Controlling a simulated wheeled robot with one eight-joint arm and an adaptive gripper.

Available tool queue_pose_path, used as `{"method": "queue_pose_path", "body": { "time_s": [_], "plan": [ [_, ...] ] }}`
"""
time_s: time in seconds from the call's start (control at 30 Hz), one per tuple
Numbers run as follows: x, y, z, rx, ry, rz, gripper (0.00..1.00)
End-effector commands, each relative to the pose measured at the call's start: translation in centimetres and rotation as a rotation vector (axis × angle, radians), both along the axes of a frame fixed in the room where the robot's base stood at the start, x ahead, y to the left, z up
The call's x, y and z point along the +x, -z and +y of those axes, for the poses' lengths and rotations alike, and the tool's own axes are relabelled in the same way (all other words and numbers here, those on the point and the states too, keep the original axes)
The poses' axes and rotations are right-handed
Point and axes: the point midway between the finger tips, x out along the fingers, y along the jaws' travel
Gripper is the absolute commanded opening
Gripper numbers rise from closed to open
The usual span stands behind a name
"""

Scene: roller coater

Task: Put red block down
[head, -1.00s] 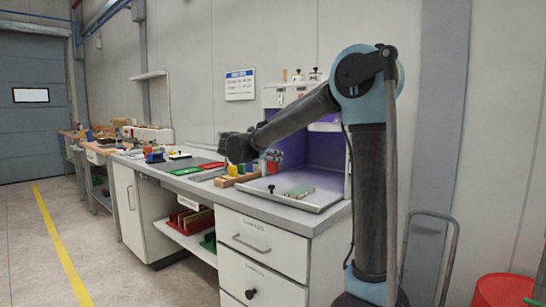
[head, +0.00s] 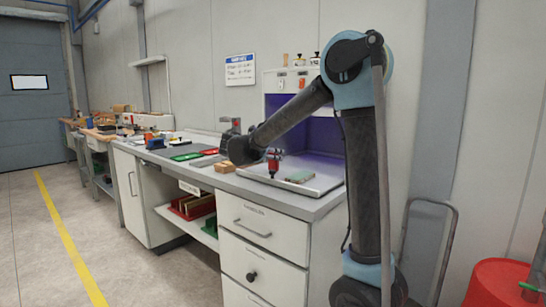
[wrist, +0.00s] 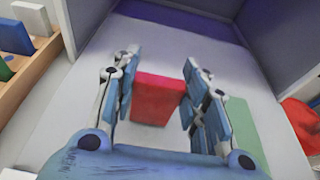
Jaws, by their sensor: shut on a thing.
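The red block (wrist: 158,98) is between the two fingers of my gripper (wrist: 160,100) in the wrist view. My gripper is shut on it. In the head view the red block (head: 273,156) shows small at the end of my arm, over the pale tray (head: 318,191) of the purple-walled booth. A green plate (wrist: 243,135) lies on the tray to the right of my gripper; it also shows in the head view (head: 299,176). Whether the block's underside touches the tray is hard to tell.
A wooden rack (wrist: 40,62) with white, blue and green blocks stands left of the tray. The booth's purple walls (wrist: 215,30) close the back and right. Tray surface around the block is clear. A red bin (head: 497,284) stands on the floor at the right.

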Motion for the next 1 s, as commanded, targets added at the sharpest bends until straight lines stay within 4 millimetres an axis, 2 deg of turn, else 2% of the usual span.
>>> {"method": "queue_pose_path", "body": {
  "time_s": [0.87, 0.9, 0.97, 1.0],
  "plan": [
    [0.1, 1.1, -0.2, 0.000, 0.002, 0.000, 0.15],
    [0.1, 1.1, -0.2, 0.000, 0.002, 0.000, 0.47],
    [0.1, 1.1, -0.2, 0.000, 0.002, 0.000, 0.60],
    [0.1, 1.1, -0.2, 0.000, 0.002, 0.000, 0.64]
  ]
}}
